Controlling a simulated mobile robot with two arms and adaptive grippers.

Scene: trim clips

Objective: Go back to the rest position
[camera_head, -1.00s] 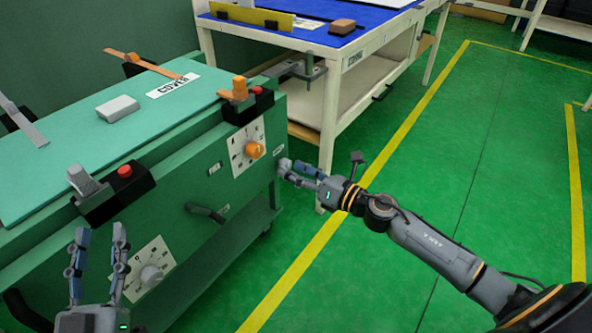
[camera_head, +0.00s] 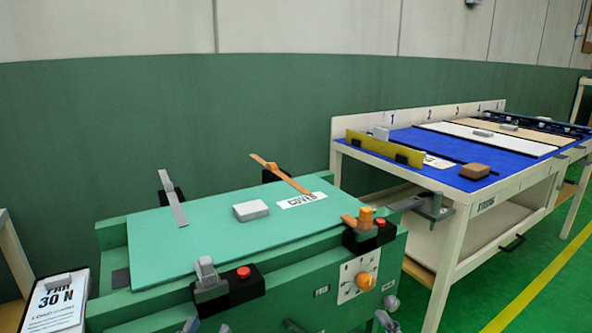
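My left gripper (camera_head: 207,326) shows only as two grey fingertips at the bottom edge, in front of the green machine (camera_head: 290,275). The tips stand apart with nothing seen between them, so it looks open. My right gripper (camera_head: 387,312) shows only as small grey finger parts at the bottom, by the machine's front right corner. Whether it is open or shut cannot be told. The rest of both arms is out of view.
The machine carries a green cover (camera_head: 215,240) with a grey block (camera_head: 251,210), an orange strap (camera_head: 280,174) and a grey strap (camera_head: 173,200). A blue-topped workbench (camera_head: 430,150) stands right. A sign (camera_head: 55,303) stands lower left. Green floor (camera_head: 540,265) is clear at right.

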